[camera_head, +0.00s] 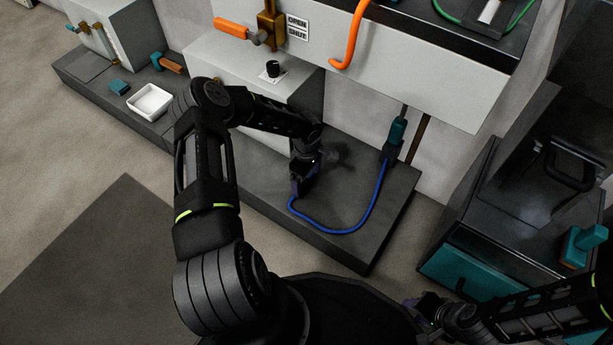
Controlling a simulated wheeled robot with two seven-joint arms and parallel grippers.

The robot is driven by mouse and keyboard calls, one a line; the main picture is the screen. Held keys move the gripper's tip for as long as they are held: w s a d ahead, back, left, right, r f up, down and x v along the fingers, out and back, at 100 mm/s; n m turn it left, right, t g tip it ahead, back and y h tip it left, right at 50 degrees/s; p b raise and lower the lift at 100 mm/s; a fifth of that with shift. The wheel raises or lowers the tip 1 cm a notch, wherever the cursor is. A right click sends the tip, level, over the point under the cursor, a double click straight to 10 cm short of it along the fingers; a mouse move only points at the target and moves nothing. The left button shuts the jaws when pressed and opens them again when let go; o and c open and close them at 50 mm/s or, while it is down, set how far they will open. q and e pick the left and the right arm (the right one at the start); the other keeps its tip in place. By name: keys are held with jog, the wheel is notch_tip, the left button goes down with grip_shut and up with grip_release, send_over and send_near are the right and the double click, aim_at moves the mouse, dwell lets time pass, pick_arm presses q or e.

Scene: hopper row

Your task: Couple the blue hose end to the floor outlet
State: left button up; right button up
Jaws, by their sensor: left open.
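A blue hose (366,215) lies in a loop on the dark grey plinth. One end rises to a teal and black fitting (396,135) near the plinth's back right. The other end reaches my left gripper (303,182), which hides its tip. My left gripper is open and low over the plinth, at that end of the hose. Whether the hose end lies between the fingers cannot be told. I cannot make out which part is the floor outlet. My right gripper (426,304) is at the bottom right, away from the hose, with unclear jaws.
A light cabinet with a black knob (273,69) stands behind my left arm. An orange hose (349,38) hangs above. A white tray (150,102) and a teal block (119,87) lie at left. A dark cabinet with a teal front (470,275) stands at right.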

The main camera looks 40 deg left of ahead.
aim_at(306, 179)
pick_arm(q)
jog(key=c, duration=1.4)
jog(key=o, duration=1.4)
jog(key=shift+o, duration=0.2)
notch_tip(306, 179, up, 8)
jog(key=p, duration=0.3)
jog(key=shift+f, duration=0.1)
